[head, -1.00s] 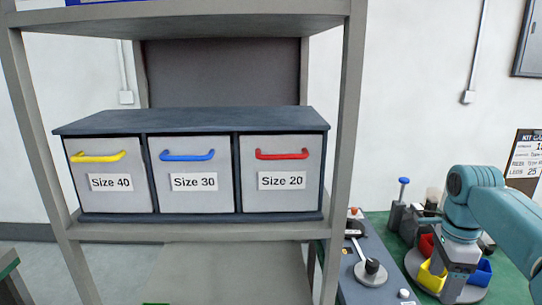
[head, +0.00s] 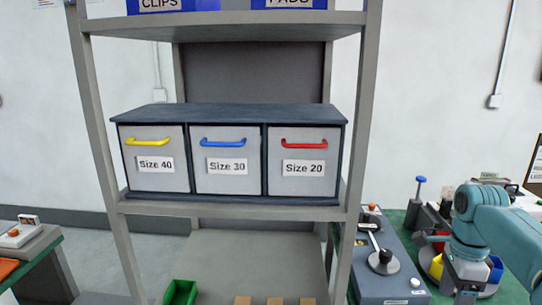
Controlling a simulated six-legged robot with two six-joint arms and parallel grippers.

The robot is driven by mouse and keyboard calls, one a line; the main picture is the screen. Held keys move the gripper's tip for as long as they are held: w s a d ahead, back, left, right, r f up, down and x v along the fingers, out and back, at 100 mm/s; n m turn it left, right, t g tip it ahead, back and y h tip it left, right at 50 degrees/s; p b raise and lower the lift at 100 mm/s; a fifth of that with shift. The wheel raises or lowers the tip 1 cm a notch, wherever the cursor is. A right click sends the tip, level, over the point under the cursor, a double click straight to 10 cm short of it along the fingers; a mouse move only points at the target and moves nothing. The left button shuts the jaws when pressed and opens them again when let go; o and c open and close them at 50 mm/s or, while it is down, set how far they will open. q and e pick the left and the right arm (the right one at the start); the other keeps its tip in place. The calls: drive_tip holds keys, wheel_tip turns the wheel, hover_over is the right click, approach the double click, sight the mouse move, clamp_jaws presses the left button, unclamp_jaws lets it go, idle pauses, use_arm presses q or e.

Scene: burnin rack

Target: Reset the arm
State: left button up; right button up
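My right arm (head: 495,228), teal with a dark joint cap, comes in from the right edge. Its grey gripper (head: 466,290) points down at the lower right, in front of yellow and blue bins; its fingertips are too small and cut off to tell open from shut. My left arm and gripper are out of view. A rack (head: 352,150) stands in the middle. It holds a dark cabinet (head: 230,112) with three closed drawers: Size 40 (head: 155,178) with a yellow handle, Size 30 (head: 228,180) with a blue handle, and Size 20 (head: 302,182) with a red handle.
A grey unit with a lever (head: 385,275) sits on the green-topped bench right of the rack. A blue-topped post (head: 420,188) stands behind it. Blue-labelled bins (head: 160,8) are on the upper shelf. A green bin (head: 180,292) is low down. Another bench (head: 45,255) stands at left.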

drive_tip(key=s+a+f+n+g+y, duration=0.1)
drive_tip(key=s+a+f+n, duration=0.1)
drive_tip(key=a+f, duration=0.45)
drive_tip(key=s+a+f+n+g, duration=0.2)
drive_tip(key=a+f, duration=0.1)
drive_tip(key=f, duration=0.7)
drive_tip(key=s+a+f+n+g+y, duration=0.1)
drive_tip(key=s+a+f+n, duration=0.1)
drive_tip(key=a+f, duration=0.45)
drive_tip(key=s+a+f+n+t+y, duration=0.1)
drive_tip(key=s+a+f+n, duration=0.5)
drive_tip(key=s, duration=0.3)
drive_tip(key=s+a+f+n+t+y, duration=0.1)
drive_tip(key=s+a+f+n, duration=0.2)
drive_tip(key=s+a+f, duration=0.45)
drive_tip(key=w+n+t, duration=0.1)
drive_tip(key=w+d+f+n+t, duration=0.1)
drive_tip(key=n, duration=0.1)
drive_tip(key=w+d+n+t, duration=0.1)
drive_tip(key=shift+d+f+n, duration=0.2)
drive_tip(key=shift+f+n, duration=0.2)
